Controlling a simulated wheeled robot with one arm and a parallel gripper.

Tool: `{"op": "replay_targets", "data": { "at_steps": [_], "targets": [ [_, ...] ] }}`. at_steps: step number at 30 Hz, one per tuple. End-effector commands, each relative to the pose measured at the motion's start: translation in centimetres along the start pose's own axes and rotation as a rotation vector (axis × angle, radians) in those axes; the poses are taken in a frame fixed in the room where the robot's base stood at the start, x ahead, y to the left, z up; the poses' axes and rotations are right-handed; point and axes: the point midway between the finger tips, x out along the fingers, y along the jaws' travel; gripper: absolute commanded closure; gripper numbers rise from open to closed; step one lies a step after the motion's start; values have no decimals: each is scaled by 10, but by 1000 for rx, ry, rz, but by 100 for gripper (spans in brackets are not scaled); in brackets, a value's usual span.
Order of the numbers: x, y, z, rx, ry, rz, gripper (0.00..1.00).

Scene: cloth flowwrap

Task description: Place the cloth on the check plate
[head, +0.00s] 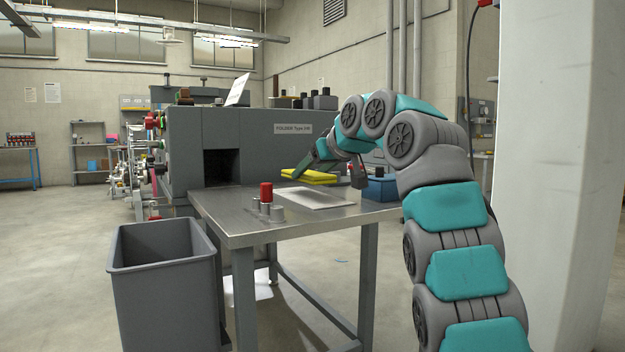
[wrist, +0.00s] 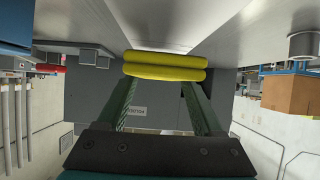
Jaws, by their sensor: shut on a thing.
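A folded yellow cloth (head: 318,178) is in my gripper (head: 297,172), held above the steel table. In the wrist view the same cloth (wrist: 165,74) appears as two stacked yellow layers across the fingertips (wrist: 163,84), and the fingers are shut on it. A thin pale plate (head: 318,199), apparently the check plate, lies flat on the table just below and in front of the cloth in the head view. The cloth appears apart from the plate. The exact height of the gap is hard to tell.
A red-topped cylinder (head: 266,193) and short grey posts (head: 276,213) stand left of the plate. A blue box (head: 380,189) sits on the table's right. A grey bin (head: 165,280) stands at the table's left. The grey folder machine (head: 255,150) stands behind.

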Motion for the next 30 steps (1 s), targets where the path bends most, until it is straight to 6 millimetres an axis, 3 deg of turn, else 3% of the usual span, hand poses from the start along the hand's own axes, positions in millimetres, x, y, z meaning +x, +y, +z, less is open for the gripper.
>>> {"op": "replay_targets", "data": {
  "at_steps": [9, 22, 23, 30],
  "targets": [
    [16, 0, 32, 1, 1, 3, 83],
    [18, 0, 34, 0, 2, 1, 83],
    [18, 0, 34, 0, 2, 1, 31],
    [18, 0, 33, 0, 2, 1, 4]
  ]
}}
